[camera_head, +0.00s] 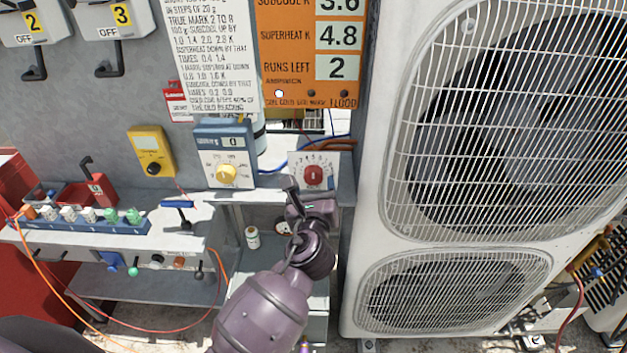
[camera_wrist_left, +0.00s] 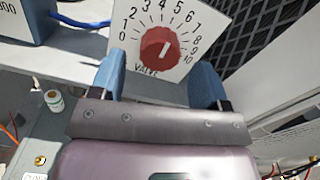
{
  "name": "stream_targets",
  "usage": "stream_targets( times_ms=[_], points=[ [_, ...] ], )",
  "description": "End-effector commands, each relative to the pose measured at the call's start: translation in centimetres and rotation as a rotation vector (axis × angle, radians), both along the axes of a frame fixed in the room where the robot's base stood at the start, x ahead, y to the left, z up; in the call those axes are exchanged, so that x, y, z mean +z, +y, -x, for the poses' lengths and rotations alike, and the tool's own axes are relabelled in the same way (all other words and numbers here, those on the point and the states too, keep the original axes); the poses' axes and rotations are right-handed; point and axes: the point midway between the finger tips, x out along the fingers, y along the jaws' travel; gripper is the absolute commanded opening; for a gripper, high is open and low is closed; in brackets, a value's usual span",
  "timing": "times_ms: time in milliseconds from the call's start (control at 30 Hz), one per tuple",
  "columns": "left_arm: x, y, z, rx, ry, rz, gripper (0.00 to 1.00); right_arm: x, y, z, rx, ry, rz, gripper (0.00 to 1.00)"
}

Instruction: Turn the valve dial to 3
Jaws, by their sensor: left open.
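The valve dial is a red knob (camera_head: 313,175) on a white plate with a number scale, at the middle of the head view. In the left wrist view the red knob (camera_wrist_left: 160,47) has a white pointer mark aimed up and slightly right, close to 5. The scale plate (camera_wrist_left: 205,12) runs from 0 to 10 and reads VALVE. My left gripper (camera_head: 311,192) is in front of the dial, with its blue fingers (camera_wrist_left: 159,78) open and apart on either side of the knob's lower area. I see no clear contact. My right gripper is not in view.
A blue box with a yellow knob (camera_head: 227,174) stands left of the dial. A large white condenser unit (camera_head: 375,200) rises close on the right. A yellow meter (camera_head: 152,152), a blue rack (camera_head: 80,224) and a small bottle (camera_head: 252,238) are to the left.

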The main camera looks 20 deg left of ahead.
Motion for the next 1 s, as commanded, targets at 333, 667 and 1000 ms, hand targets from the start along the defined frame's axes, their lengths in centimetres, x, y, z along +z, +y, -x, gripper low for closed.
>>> stream_targets(
  times_ms=[333, 667, 1000],
  points=[
    [0.0, 0.6, -2.3, 0.0, 0.0, 0.0, 0.69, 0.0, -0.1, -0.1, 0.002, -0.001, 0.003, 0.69],
    [0.0, 0.7, -2.2, 0.0, 0.001, 0.0, 0.55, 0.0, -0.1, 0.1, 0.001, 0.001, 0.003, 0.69],
    [0.0, 0.7, -2.2, 0.0, 0.0, 0.003, 0.2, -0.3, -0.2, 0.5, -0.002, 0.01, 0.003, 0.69]
  ],
)
